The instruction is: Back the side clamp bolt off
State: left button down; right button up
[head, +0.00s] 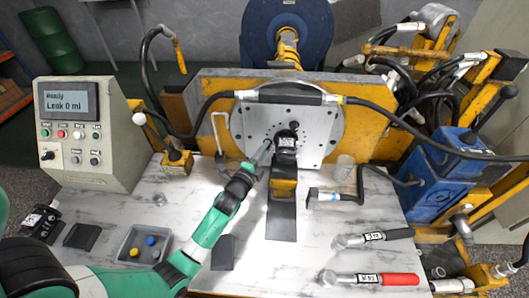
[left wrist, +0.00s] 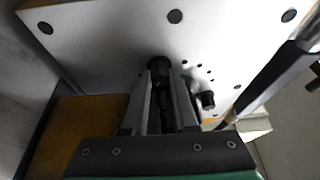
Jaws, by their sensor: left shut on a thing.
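My left gripper (head: 266,152) reaches the left side of the dark clamp unit (head: 284,140) in front of the grey metal plate (head: 313,125) in the head view. In the left wrist view its two long fingers (left wrist: 162,92) are shut on a black round-headed part (left wrist: 159,64), which appears to be the side clamp bolt. The bolt's head shows at the fingertips and its dark shank lies between the fingers. The fingers hide much of it, and I cannot tell how deep it sits. My right gripper is in no view.
A grey control box (head: 84,134) with a screen reading "Ready" stands left. A grey tray (head: 144,246) holds a yellow and a blue piece. Two torque wrenches, one black-handled (head: 372,237) and one red-handled (head: 370,280), lie front right. A black hose (head: 400,118) crosses the plate.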

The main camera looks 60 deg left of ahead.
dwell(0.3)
pick_arm(q)
jog(key=c, duration=1)
grip_release()
jog(key=shift+o, duration=0.2)
jog(key=p+v, duration=0.1)
jog(key=v, duration=1)
jog(key=shift+s+d, duration=0.2)
jog(key=shift+s, duration=0.05)
